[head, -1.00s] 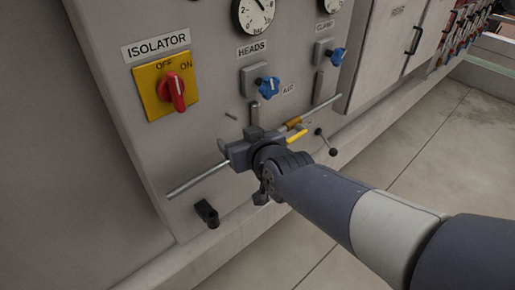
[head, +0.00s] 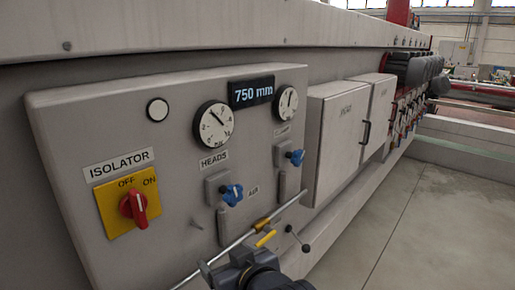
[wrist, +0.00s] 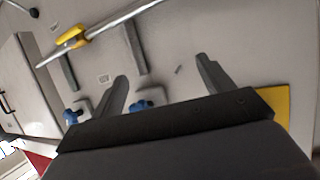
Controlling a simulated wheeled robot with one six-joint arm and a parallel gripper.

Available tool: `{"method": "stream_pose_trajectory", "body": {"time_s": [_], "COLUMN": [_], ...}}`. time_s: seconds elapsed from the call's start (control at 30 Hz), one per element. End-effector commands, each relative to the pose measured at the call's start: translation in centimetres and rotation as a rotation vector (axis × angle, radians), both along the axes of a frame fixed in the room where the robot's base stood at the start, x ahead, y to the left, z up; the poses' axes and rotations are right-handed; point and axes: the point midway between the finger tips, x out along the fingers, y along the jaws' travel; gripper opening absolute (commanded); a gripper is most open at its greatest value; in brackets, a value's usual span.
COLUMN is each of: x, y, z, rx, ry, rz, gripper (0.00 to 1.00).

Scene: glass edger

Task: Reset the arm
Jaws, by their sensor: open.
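My gripper (head: 240,268) is at the bottom of the head view, in front of the control panel (head: 70,130) and beside the lower part of the pipe. In the wrist view its two fingers (wrist: 162,70) stand wide apart with nothing between them. The pipe (wrist: 105,26) crosses the upper left of the wrist view, and I see no finger closed around it. The yellow-handled valve (head: 265,238) sits on the pipe, just up and right of my gripper. It also shows in the wrist view (wrist: 70,38). The lower part of my arm is cut off by the frame.
The panel carries a red isolator switch (head: 134,207) on a yellow plate, a blue HEADS knob (head: 232,194), another blue knob (head: 296,157), and two gauges. A black-knobbed lever (head: 304,246) sticks out right of my gripper. Open floor (head: 430,220) lies at right.

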Motion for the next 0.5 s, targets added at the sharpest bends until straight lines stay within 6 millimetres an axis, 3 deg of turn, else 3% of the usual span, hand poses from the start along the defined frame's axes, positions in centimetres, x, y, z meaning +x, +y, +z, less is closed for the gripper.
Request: {"method": "stream_pose_trajectory", "body": {"time_s": [0.5], "x": [3.7], "y": [3.3], "z": [-1.9], "rx": [-0.004], "ry": [0.005], "rz": [0.009], "gripper": [0.76]}}
